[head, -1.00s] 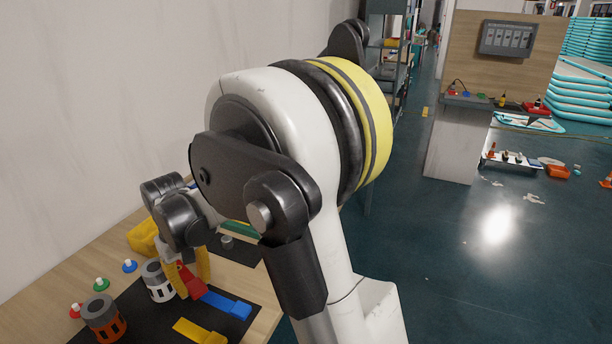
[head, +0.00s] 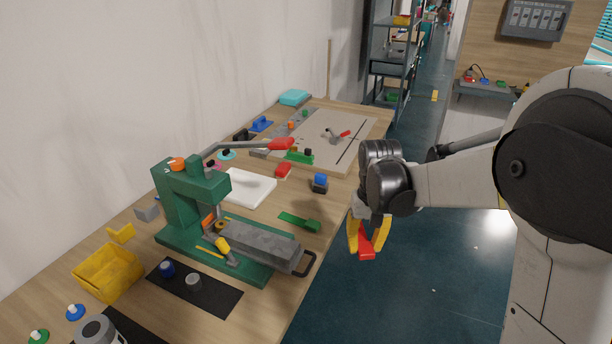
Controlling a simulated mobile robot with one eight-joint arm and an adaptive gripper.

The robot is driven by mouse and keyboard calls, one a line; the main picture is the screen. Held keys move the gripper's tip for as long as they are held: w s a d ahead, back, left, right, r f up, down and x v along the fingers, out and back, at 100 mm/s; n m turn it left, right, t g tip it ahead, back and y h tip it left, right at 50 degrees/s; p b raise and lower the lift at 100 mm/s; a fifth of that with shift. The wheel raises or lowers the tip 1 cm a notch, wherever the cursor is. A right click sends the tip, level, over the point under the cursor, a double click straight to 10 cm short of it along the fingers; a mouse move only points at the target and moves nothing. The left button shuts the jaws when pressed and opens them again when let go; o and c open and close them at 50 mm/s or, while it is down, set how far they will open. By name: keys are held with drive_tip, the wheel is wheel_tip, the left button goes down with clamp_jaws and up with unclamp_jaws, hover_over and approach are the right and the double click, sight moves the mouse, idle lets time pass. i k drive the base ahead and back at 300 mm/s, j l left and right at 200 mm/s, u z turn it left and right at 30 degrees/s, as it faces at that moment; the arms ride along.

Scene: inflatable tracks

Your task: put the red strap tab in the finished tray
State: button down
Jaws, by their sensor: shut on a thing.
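The red strap tab (head: 366,246) hangs between the yellow fingers of my gripper (head: 368,238), which is shut on it. My gripper points down in the air, seen just right of the workbench's front edge, with dark floor behind it. A flat white tray-like piece (head: 262,184) lies on the bench behind the green press; I cannot tell for sure whether it is the finished tray. A green strap tab (head: 300,221) lies on the bench to the left of my gripper.
A green press (head: 180,205) with a grey bed and black handle (head: 309,264) stands mid-bench. A yellow bin (head: 100,285) sits at the left. A blue-topped block (head: 320,182), a red block (head: 283,171) and a beige board (head: 310,133) lie further back.

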sight(249, 193)
drive_tip(key=i+l+z, duration=0.15)
drive_tip(key=i+l, duration=0.15)
drive_tip(key=i+l+z, duration=0.15)
drive_tip(key=i, duration=0.3)
drive_tip(key=i+l+z, duration=0.15)
drive_tip(key=i, duration=0.25)
drive_tip(key=i+l+u, duration=0.15)
drive_tip(key=u, duration=0.3)
drive_tip(key=i+l+u, duration=0.2)
drive_tip(key=u, duration=0.25)
drive_tip(key=i+l+u, duration=0.15)
drive_tip(key=u, duration=0.3)
drive_tip(key=l+u, duration=0.35)
drive_tip(key=u, duration=0.15)
drive_tip(key=i+l, duration=0.05)
